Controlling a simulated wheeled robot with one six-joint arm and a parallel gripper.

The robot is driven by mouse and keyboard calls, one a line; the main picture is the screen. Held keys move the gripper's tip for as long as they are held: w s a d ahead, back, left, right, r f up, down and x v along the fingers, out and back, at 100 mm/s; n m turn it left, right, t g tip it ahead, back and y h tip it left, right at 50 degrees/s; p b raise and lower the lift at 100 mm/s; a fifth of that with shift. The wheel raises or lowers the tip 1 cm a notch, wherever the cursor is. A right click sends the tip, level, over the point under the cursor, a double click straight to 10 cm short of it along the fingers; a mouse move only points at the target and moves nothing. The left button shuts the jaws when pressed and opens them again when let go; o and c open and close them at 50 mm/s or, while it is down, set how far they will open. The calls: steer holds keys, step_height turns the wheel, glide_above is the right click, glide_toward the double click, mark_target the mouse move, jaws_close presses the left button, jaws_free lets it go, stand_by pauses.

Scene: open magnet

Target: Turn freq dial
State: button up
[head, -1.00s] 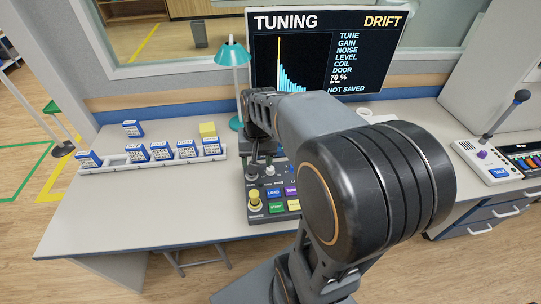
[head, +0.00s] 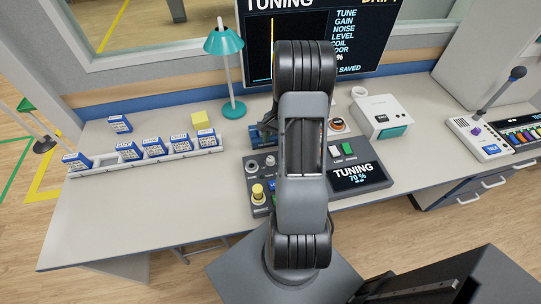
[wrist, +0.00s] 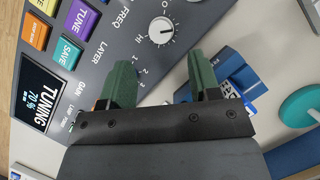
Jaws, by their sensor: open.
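The freq dial (wrist: 162,30) is a round white knob with a dark pointer line on the dark grey console (wrist: 183,15). The printed words FREQ and HI stand to its left in the wrist view. My gripper (wrist: 158,60) shows two green fingers, open and empty. The fingertips lie just below the dial in the picture, on either side of it, and do not visibly touch it. In the head view the console (head: 375,180) is partly covered by my arm, which hides my gripper. Its small screen reads TUNING 70 %.
TUNE (wrist: 77,20) and SAVE (wrist: 65,52) buttons sit left of the dial. A blue and white object (wrist: 240,72) lies behind the right finger. A teal lamp (head: 233,108), a rack of blue boxes (head: 140,160) and a white device (head: 380,115) stand nearby.

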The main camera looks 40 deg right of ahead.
mark_target(270, 159)
steer(key=x, duration=0.7)
steer(key=shift+a+f, duration=0.1)
